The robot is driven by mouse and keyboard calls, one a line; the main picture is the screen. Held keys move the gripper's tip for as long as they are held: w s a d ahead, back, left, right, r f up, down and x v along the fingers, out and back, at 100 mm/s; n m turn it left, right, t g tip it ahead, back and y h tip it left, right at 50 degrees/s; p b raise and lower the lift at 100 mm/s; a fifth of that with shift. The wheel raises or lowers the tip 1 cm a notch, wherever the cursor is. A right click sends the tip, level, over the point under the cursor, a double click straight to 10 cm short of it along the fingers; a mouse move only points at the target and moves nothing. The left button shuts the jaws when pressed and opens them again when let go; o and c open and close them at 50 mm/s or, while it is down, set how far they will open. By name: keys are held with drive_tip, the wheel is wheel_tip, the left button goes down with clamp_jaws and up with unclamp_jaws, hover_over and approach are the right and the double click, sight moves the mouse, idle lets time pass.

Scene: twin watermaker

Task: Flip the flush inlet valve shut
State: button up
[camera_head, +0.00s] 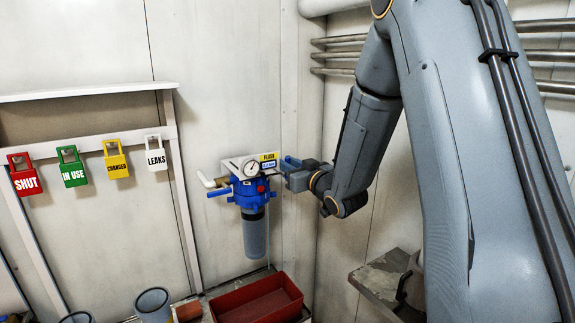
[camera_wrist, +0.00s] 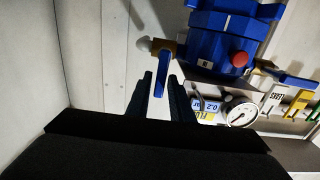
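The blue flush filter unit (camera_head: 250,188) hangs on the back wall, with a yellow FLUSH label (camera_head: 268,157) above it. In the wrist view the unit (camera_wrist: 222,38) appears upside down. A blue valve lever (camera_wrist: 159,78) projects from a brass fitting (camera_wrist: 163,46) at its side, beside my gripper. My gripper (camera_head: 288,168) is at the right side of the unit. In the wrist view its two dark fingers (camera_wrist: 162,98) stand apart, with the lever between their tips and gaps showing. In the head view the gripper partly hides this lever.
A second blue lever (camera_head: 218,191) is on the unit's left, below a white pipe end. A pressure gauge (camera_head: 251,169) sits close to my gripper. Hanging tags, including the white LEAKS tag (camera_head: 156,155), are further left. A red tray (camera_head: 258,300) lies below.

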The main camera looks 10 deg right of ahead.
drive_tip(key=shift+o, duration=0.6)
drive_tip(key=shift+m+p, duration=0.3)
drive_tip(key=shift+p, duration=0.1)
drive_tip(key=shift+d+r+m+p, duration=0.1)
drive_tip(key=shift+d+m+p, duration=0.2)
drive_tip(key=shift+m+p, duration=0.4)
drive_tip(key=b+v, duration=0.2)
drive_tip(key=v, duration=0.5)
drive_tip(key=s+d+f+m+g+h+b, duration=0.1)
drive_tip(key=s+f+g+h+b, duration=0.15)
drive_tip(key=f, duration=0.45)
drive_tip(key=s+d+f+g+h+b, duration=0.1)
drive_tip(key=f+g+h+b, duration=0.15)
drive_tip(key=f, duration=0.45)
drive_tip(key=s+f+m+g+h+b, duration=0.1)
drive_tip(key=s+f+g+b, duration=0.3)
drive_tip(key=s+f, duration=0.5)
drive_tip(key=shift+s+a+f+g, duration=0.2)
drive_tip(key=shift+s+a+g, duration=0.1)
drive_tip(key=shift+s+g, duration=0.8)
